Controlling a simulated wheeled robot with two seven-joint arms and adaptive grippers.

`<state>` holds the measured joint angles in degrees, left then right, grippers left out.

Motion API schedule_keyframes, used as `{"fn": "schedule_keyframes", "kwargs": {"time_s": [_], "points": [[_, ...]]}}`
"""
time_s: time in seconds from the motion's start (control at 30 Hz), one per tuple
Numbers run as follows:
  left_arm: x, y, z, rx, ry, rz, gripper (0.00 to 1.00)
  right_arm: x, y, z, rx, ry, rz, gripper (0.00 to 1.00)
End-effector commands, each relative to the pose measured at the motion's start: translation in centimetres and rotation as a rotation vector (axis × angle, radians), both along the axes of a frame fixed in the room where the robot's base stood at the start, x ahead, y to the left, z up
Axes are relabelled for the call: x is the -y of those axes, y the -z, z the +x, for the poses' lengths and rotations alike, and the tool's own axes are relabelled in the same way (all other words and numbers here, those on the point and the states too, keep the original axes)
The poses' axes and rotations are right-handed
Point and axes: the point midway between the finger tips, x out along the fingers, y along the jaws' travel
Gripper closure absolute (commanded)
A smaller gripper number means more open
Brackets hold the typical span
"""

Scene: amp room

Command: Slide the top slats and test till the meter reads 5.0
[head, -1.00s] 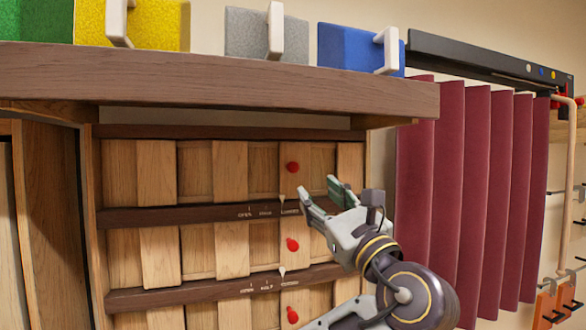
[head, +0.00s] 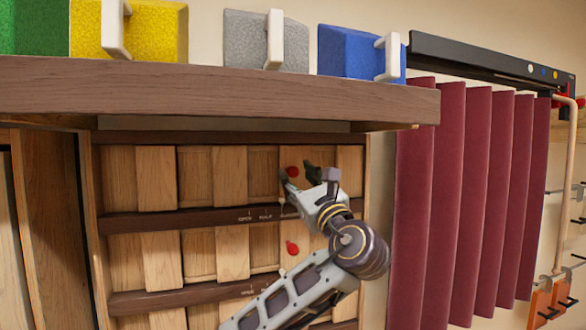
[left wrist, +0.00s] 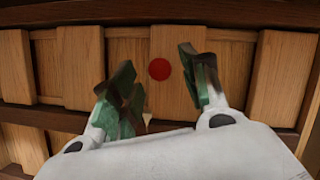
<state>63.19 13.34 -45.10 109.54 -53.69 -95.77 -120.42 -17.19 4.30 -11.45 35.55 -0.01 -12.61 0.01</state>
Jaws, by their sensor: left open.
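The top row of wooden slats (head: 229,177) stands in a panel under the shelf, above a dark rail (head: 180,219) with small white labels; "OPEN" and "HALF" are readable. A red knob (head: 292,171) sits on a slat near the right of the top row. My left gripper (head: 303,177) is at this knob, its fingers open. In the left wrist view the red knob (left wrist: 160,69) shows between the two open fingers (left wrist: 162,85), apart from both. A white pointer (left wrist: 147,118) shows below the knob. I see no meter. My right gripper is not in view.
A thick shelf (head: 230,88) overhangs the panel, with green, yellow, grey and blue blocks (head: 345,52) on top. A lower slat row has its own red knob (head: 292,247). Maroon folded panels (head: 460,190) hang at the right.

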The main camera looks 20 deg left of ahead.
Motion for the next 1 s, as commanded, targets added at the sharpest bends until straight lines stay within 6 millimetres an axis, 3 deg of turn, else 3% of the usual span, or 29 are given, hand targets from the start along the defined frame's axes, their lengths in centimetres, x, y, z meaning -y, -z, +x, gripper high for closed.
{"fn": "schedule_keyframes", "kwargs": {"time_s": [0.3,0.7,1.0], "points": [[-1.8,-1.2,2.1,0.0,0.0,0.0,0.55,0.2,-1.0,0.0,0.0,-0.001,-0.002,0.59],[-2.1,-1.2,2.4,-0.001,0.001,0.0,0.55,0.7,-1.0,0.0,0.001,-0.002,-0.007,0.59],[-2.1,-1.2,2.4,-0.001,0.0,-0.001,0.93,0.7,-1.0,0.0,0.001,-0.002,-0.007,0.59]]}}
